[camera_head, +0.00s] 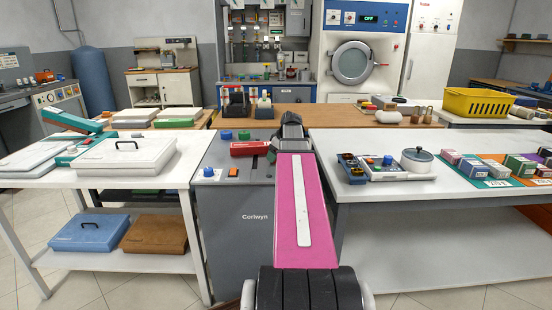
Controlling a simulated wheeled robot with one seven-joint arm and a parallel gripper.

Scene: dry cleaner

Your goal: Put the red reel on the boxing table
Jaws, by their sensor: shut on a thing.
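A red cylinder (249,148), which looks like the red reel, lies sideways just above or against the top of the grey Corlwyn machine (240,235). My gripper (273,148) is at its right end, shut on it; the fingers are small, dark and partly hidden by my pink arm. I cannot tell whether the reel touches the machine top. No table is visibly labelled as the boxing table. A white table (80,180) with flat white cases stands on the left. Another white table (385,195) stands on the right, and a brown-topped table (345,117) is behind.
The right table holds a control box (388,168), a round pot (417,158) and several small boxes. A yellow basket (478,103) is at the back right. The right table's front left is clear.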

